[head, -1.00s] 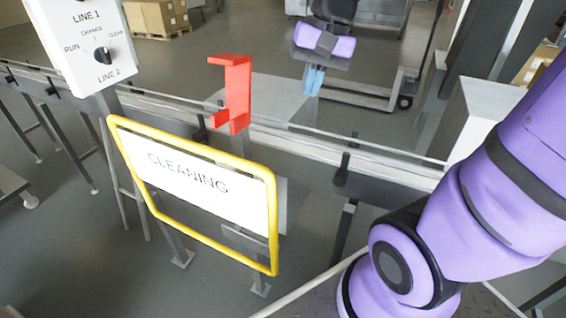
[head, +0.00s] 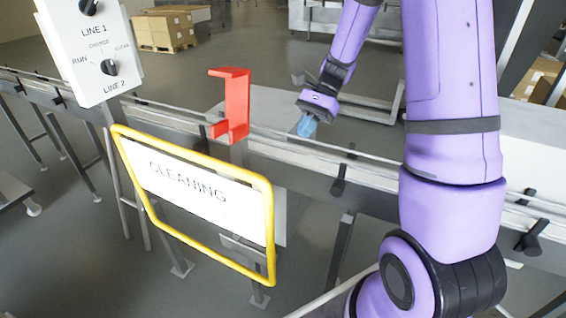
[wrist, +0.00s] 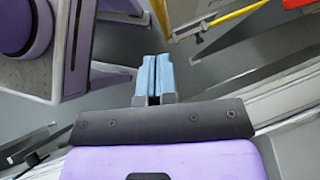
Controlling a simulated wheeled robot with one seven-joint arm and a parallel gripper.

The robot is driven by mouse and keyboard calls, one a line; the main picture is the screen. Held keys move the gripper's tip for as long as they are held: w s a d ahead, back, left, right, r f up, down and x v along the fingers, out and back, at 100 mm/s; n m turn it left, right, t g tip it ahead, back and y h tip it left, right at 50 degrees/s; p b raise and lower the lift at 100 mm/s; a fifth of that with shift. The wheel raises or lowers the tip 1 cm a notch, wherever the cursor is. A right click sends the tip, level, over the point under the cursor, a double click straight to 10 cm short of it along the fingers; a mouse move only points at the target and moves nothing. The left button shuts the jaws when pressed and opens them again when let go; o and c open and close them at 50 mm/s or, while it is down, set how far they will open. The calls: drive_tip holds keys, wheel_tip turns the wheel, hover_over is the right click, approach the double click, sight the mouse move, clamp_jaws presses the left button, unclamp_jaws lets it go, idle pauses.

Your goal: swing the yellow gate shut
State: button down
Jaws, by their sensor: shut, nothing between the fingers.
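The yellow gate (head: 199,252) is a tube frame around a white panel lettered CLEANING (head: 190,188). It hangs by a post on the near side of the conveyor in the head view. A strip of its yellow tube (wrist: 237,17) shows at the top of the wrist view. My gripper (head: 307,126) is shut and empty, its blue fingers pointing down over the conveyor, right of the gate and apart from it. The blue fingers (wrist: 155,77) are pressed together in the wrist view.
A red bracket (head: 236,105) stands at the conveyor rail between the gate and my gripper. A white control box (head: 92,50) with two dials is at the upper left. The conveyor (head: 290,150) crosses the view. Boxes on a pallet (head: 162,32) stand far behind.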

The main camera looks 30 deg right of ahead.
sight(269, 183)
drive_tip(key=a+r+x, duration=0.1)
drive_tip(key=x, duration=1.1)
drive_tip(key=shift+s+a, duration=0.35)
drive_tip(key=shift+a, duration=0.25)
drive_tip(key=shift+r, duration=0.1)
